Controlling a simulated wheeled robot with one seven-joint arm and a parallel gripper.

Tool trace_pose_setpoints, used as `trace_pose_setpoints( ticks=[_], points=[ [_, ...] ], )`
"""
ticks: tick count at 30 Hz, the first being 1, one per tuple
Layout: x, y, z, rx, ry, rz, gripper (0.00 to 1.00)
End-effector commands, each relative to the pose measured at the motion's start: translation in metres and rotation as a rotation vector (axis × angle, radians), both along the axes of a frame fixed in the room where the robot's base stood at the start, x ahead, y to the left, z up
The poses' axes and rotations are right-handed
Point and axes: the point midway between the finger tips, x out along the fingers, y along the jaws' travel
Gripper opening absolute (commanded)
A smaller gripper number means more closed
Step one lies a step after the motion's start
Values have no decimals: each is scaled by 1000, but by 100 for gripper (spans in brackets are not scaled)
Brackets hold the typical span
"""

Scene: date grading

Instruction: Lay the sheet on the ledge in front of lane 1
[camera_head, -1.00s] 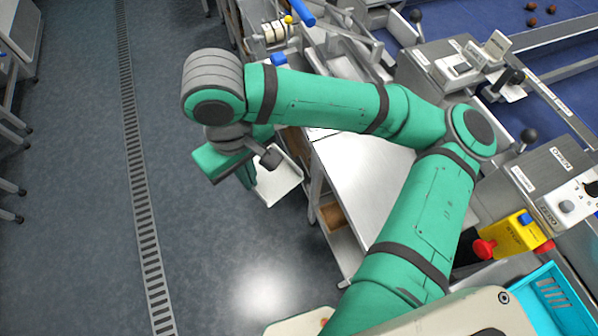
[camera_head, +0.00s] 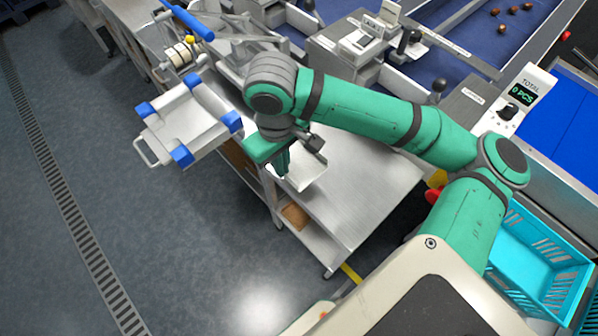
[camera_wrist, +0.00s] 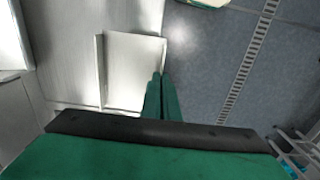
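The sheet (camera_head: 312,176) is a pale, thin panel that hangs at my gripper (camera_head: 283,163) over the near edge of the steel worktop. In the wrist view the sheet (camera_wrist: 134,62) shows as a light panel with a raised strip along its left side. The two green fingers of my gripper (camera_wrist: 161,92) are close together at its right edge, closed on it. Whether the sheet touches the worktop I cannot tell. The steel worktop (camera_head: 360,190) lies in front of the lane machinery; no lane number is readable, so I cannot tell which part is the ledge of lane 1.
A tray with blue corners (camera_head: 205,132) and a handle stands left of my gripper. A blue-handled tool (camera_head: 188,22) lies behind it. Blue belts with several dates (camera_head: 497,13) are at the back. A cyan crate (camera_head: 535,262) is at the right. Open floor (camera_head: 130,220) lies left.

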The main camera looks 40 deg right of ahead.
Motion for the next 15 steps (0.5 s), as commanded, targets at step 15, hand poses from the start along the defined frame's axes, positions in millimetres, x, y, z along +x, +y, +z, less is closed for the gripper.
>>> trace_pose_setpoints(
  ticks=[15],
  points=[
    [-5,-41,-52,2,1,0,0]
  ],
)
